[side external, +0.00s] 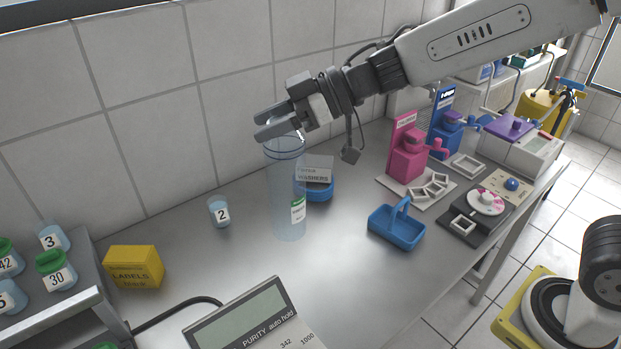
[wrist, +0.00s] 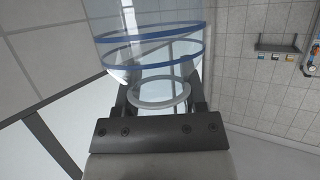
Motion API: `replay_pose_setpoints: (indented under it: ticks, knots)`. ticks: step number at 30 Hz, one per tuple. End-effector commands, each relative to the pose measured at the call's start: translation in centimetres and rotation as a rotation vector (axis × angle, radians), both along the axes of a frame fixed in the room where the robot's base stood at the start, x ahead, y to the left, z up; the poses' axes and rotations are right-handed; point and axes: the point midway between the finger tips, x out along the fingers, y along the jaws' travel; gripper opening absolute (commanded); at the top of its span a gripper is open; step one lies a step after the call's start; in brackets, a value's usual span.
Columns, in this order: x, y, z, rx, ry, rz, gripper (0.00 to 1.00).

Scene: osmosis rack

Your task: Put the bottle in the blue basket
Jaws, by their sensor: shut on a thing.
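My gripper (side external: 267,124) is at the top of the bottle. In the wrist view the jaws (wrist: 160,98) are on either side of the neck of the bottle (wrist: 150,47), shut on it. I cannot tell whether the bottle's base touches the bench.
A blue bin (side external: 320,191) with a washers card stands just behind the bottle. A small cup marked 2 (side external: 219,212) and a yellow labels box (side external: 134,267) are to the left. A purity meter (side external: 250,320) is in front. A pink dispenser (side external: 408,155) stands behind the basket.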

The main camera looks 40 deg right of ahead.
Motion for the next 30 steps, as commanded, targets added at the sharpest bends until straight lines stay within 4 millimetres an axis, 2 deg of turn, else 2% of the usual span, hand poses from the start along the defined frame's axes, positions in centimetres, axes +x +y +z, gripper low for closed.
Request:
replay_pose_setpoints:
  ticks: [1, 6, 15, 23, 30]
  knots:
    - [0.5, -1.4, 0.3, 0.001, -0.003, -0.010, 0.00]
    - [1.3, -5.3, 0.9, -0.001, -0.001, -0.017, 0.00]
    - [1.5, -12.4, 1.7, 0.000, -0.001, -0.031, 0.00]
    - [0.3, -18.4, 2.1, 0.000, 0.000, -0.041, 0.00]
    - [-1.6, -23.5, 2.4, -0.001, -0.001, -0.055, 0.00]
